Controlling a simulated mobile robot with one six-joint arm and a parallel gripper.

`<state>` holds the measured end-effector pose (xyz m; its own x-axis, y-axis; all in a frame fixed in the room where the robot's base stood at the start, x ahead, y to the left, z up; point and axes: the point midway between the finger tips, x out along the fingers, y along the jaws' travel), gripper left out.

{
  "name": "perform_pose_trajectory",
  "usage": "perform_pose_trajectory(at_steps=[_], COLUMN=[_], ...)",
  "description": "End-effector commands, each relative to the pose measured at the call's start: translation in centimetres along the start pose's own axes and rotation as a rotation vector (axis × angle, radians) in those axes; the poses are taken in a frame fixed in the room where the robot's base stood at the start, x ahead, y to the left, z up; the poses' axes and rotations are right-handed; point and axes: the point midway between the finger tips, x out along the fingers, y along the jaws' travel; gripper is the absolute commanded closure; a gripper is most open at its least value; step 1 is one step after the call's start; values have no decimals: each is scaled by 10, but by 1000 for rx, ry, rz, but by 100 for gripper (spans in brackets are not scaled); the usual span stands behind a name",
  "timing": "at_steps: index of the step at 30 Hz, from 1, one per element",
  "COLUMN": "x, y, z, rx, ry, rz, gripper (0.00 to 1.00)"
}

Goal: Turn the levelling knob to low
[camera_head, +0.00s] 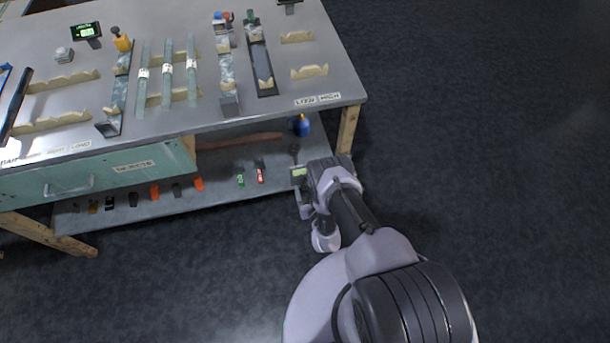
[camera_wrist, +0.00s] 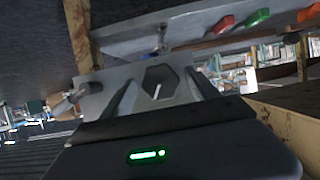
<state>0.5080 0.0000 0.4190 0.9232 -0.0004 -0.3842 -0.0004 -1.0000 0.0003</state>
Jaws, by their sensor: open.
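A dark grey hexagonal knob (camera_wrist: 160,82) with a thin pale line on its face shows in the wrist view, against a grey plate; I take it for the levelling knob. My gripper (camera_wrist: 160,93) is open, with one finger on either side of the knob. I cannot tell whether either finger touches it. In the head view my gripper (camera_head: 296,156) is low beside the bench's front right corner, and I cannot make out the knob there. A white label reading LOW and HIGH (camera_head: 317,99) is on the bench top's front right edge.
The bench top (camera_head: 290,110) overhangs a lower shelf (camera_head: 220,190) carrying several small coloured items. A wooden leg (camera_head: 348,128) stands close to my gripper and shows in the wrist view (camera_wrist: 80,32). A blue bottle (camera_head: 301,125) stands near it. The floor to the right is clear.

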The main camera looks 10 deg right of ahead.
Motion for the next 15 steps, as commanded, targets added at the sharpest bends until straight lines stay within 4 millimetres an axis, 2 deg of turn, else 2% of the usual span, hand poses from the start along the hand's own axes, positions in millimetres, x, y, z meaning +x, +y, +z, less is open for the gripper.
perform_pose_trajectory(at_steps=[11, 15], x=[-3, -3], y=[0, 0], z=[3, 3], rx=[0, 0], ry=[0, 0], rz=[0, 0], gripper=[33, 60])
